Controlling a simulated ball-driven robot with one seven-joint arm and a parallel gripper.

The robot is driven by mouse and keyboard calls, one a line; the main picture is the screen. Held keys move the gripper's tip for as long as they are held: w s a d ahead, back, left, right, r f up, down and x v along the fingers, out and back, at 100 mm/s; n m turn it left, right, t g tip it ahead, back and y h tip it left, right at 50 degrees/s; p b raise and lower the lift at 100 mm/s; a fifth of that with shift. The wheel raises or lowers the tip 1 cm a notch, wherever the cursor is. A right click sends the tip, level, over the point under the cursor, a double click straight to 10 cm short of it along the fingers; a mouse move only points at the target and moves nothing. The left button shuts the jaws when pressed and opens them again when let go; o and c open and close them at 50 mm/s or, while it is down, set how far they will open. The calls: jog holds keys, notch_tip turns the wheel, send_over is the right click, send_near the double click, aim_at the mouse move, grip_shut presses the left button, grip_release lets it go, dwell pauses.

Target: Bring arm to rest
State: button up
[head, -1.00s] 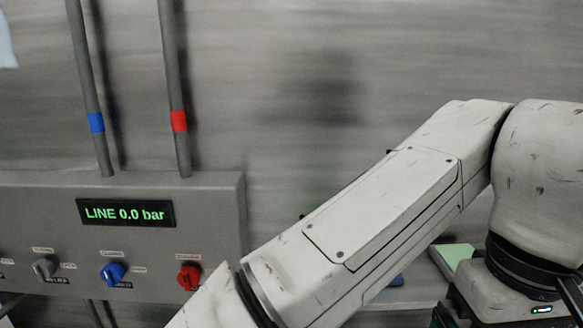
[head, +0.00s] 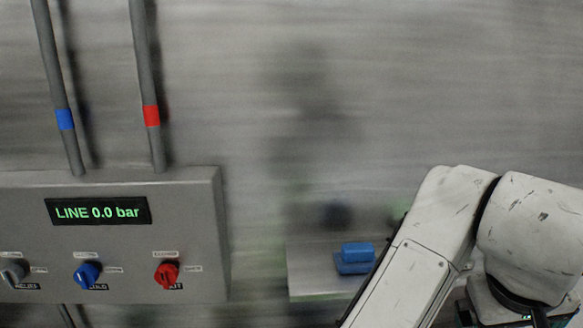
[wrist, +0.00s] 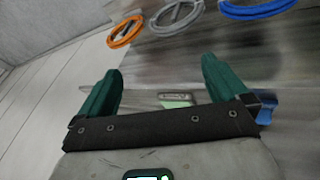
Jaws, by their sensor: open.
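My gripper (wrist: 160,92) shows in the wrist view with its two green fingers spread wide apart and nothing between them. In the head view my white arm fills the lower right; its gripper end is below the frame there. A pale green block (wrist: 175,100) on a grey surface shows beyond and between the fingers in the wrist view, apart from them.
A grey panel (head: 190,235) with a "LINE 0.0 bar" display (head: 98,210), a blue knob (head: 87,274) and a red knob (head: 166,274) stands left. A blue object (head: 356,255) lies on a shelf (head: 305,270).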

jog(key=s+d+f+n+t+h+b, duration=0.1)
jog(key=d+f, duration=0.3)
jog(key=f, duration=0.5)
jog(key=s+d+f+n+b, duration=0.1)
jog(key=d+f, duration=0.2)
jog(key=f, duration=0.7)
jog(key=s+a+f+g+y+b, duration=0.1)
jog(key=s+a+f, duration=0.3)
jog(key=s+f, duration=0.4)
jog(key=s+a+f+g+y+b, duration=0.1)
jog(key=s+a+f+y, duration=0.3)
jog(key=s+f, duration=0.5)
notch_tip(320, 180, down, 3)
jog(key=shift+s+a+r+g, duration=0.15)
jog(key=shift+a+g, duration=0.25)
jog(key=shift+a, duration=0.2)
